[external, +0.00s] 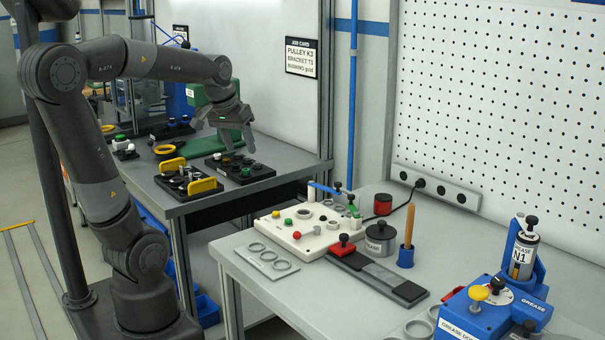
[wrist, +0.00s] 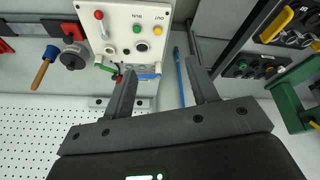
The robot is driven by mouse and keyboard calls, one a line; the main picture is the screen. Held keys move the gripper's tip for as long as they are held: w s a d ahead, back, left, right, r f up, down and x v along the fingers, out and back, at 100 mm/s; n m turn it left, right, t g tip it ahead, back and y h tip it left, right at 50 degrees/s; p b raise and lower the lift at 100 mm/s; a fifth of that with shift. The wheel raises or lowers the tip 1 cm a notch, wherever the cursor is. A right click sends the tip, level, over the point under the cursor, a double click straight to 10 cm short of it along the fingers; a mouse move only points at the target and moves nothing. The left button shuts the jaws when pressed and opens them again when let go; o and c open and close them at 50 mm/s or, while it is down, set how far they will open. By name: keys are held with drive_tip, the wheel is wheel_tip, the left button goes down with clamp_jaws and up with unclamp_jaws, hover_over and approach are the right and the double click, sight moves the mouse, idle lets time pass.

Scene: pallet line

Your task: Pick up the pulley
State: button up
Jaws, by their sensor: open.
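I cannot single out the pulley for sure. A black tray (external: 262,177) on the back table holds several small dark round parts, and a black tray with yellow handles (external: 203,186) beside it holds metal parts; either may hold it. My gripper (external: 226,138) hangs above and behind the first tray, fingers apart and empty. In the wrist view my gripper (wrist: 162,67) has both fingers spread with nothing between them. There the first tray (wrist: 232,73) lies right of the fingers, and the handled tray shows at the upper right edge (wrist: 268,36).
A white control panel (external: 324,243) with knobs, a grey lidded pot (external: 380,238), a wooden-handled tool (external: 409,226) and a blue grease dispenser (external: 480,318) stand on the front bench. A job card (external: 301,57) reading "PULLEY K3" hangs behind. A gap separates bench and back table.

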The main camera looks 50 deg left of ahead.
drive_tip(key=w+a+f+n+g, duration=0.2)
drive_tip(key=w+a+n, duration=0.3)
drive_tip(key=a, duration=0.8)
drive_tip(key=n+g, duration=0.2)
drive_tip(key=n, duration=0.4)
hover_over(186, 185)
drive_tip(key=shift+h, duration=0.3)
drive_tip(key=f, duration=1.2)
drive_tip(key=d+f, duration=0.1)
drive_tip(key=f, duration=0.5)
drive_tip(key=shift+s+f, duration=0.3)
drive_tip(key=shift+f, duration=0.05)
drive_tip(key=shift+d+f, duration=0.15)
drive_tip(key=shift+f, duration=1.4)
drive_tip(key=shift+d+f, duration=0.15)
drive_tip(key=shift+f, duration=1.35)
drive_tip(key=c, duration=0.7)
